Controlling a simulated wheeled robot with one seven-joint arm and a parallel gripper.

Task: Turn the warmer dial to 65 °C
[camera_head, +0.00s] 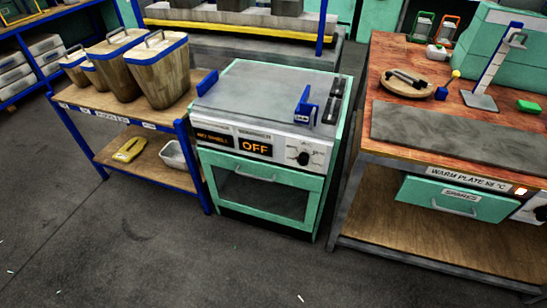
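The warmer (270,200) is a mint-green cabinet with a grey top and a windowed front door, standing in the middle of the head view. Its white front panel has an orange display (257,148) that reads OFF. A second, smaller display (214,138) to its left shows orange text that is hard to read. The black round dial (303,158) sits at the right end of the panel, with small marks around it that are too small to read. Nothing covers the dial. My gripper is not in view.
A blue-framed shelf (85,98) with lidded bins stands at left. Blue brackets (305,105) rise from the warmer's top.

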